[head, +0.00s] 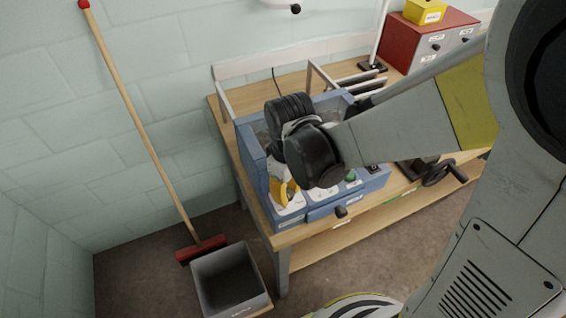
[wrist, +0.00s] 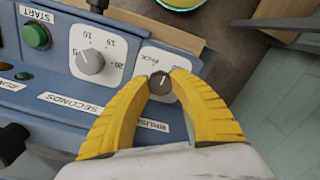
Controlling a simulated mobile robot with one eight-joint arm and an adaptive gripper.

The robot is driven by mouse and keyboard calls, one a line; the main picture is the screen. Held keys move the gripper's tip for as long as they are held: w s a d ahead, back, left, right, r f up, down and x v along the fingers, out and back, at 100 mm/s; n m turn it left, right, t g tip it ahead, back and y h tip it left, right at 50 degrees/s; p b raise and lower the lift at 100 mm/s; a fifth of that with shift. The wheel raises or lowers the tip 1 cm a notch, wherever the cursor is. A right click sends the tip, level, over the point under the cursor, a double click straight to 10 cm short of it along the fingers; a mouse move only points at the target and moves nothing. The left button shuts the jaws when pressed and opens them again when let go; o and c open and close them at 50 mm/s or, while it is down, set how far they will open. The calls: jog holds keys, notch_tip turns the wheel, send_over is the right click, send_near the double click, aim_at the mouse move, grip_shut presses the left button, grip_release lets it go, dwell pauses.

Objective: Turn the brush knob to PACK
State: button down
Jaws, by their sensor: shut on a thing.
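The brush knob (wrist: 160,84) is a small dark knob with a light pointer line on a white plate marked PACK, beside the BRUSH label (wrist: 151,124) on the blue machine. My gripper (wrist: 161,86) has its two yellow fingers closed around the knob, one on each side. The pointer line runs roughly up the wrist picture, towards the PACK lettering side; its exact setting is hard to tell because the fingers cover part of the plate. In the head view my gripper (head: 285,190) reaches down at the machine's left front corner, and the knob is hidden there.
A grey seconds dial (wrist: 90,61) and a green START button (wrist: 36,36) sit beside the knob. The blue machine (head: 330,203) stands on a wooden bench (head: 290,237). A grey bin (head: 230,278) and a red broom (head: 202,248) are on the floor at left.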

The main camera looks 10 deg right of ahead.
aim_at(288, 193)
jog(key=shift+n, duration=0.4)
jog(key=c, duration=1.1)
grip_release()
notch_tip(288, 193, up, 12)
jog(key=shift+r, duration=0.1)
